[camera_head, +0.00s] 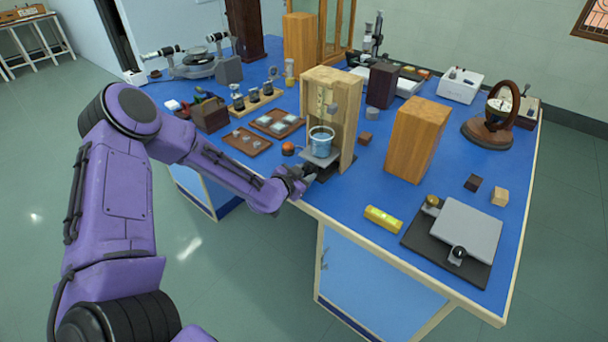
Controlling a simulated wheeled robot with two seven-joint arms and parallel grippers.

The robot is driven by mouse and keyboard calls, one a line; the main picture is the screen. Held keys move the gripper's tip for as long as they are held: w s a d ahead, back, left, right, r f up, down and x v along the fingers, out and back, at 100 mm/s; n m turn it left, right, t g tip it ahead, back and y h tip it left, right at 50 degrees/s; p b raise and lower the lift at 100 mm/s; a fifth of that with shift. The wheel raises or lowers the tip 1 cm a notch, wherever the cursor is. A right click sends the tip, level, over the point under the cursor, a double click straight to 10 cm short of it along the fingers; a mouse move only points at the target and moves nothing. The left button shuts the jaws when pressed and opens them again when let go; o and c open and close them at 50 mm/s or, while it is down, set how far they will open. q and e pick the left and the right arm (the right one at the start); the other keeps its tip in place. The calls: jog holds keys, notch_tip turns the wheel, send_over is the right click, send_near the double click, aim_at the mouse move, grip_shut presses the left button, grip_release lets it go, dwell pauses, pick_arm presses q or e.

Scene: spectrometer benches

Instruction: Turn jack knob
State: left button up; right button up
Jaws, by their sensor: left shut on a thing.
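A small jack with a grey top plate (318,160) stands at the front of an open wooden frame (347,110), near the table's front edge. A light blue beaker (321,141) stands on the plate. My left gripper (308,176) reaches in from the left, low beside the jack's front left side. It is shut on the jack knob, which is too small and covered to see clearly. My right gripper is out of view.
The blue table (365,185) is crowded. Trays with small samples (247,141) and an orange ball (288,148) lie left of the jack. A wooden block (416,140), a yellow level (383,219) and a grey plate on a dark base (464,229) are to the right.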

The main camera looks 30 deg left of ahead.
pick_arm(q)
jog(key=shift+a+n+h, duration=0.15)
jog(key=shift+n+h, duration=0.45)
jog(key=shift+n, duration=0.2)
jog(key=shift+f+n+h+b, duration=0.15)
jog(key=shift+n+h+b, duration=0.5)
jog(key=shift+n, duration=0.25)
jog(key=n+h+b, duration=0.1)
jog(key=n+b, duration=0.1)
jog(key=shift+a+f+h+b, duration=0.1)
jog(key=shift+a+h+b, duration=0.05)
jog(key=shift+h+b, duration=0.2)
jog(key=shift+n+h+b, duration=0.4)
jog(key=shift+n+b, duration=0.4)
jog(key=shift+b, duration=0.25)
jog(key=o, duration=1)
jog(key=shift+r, duration=0.2)
jog(key=shift+o, duration=0.2)
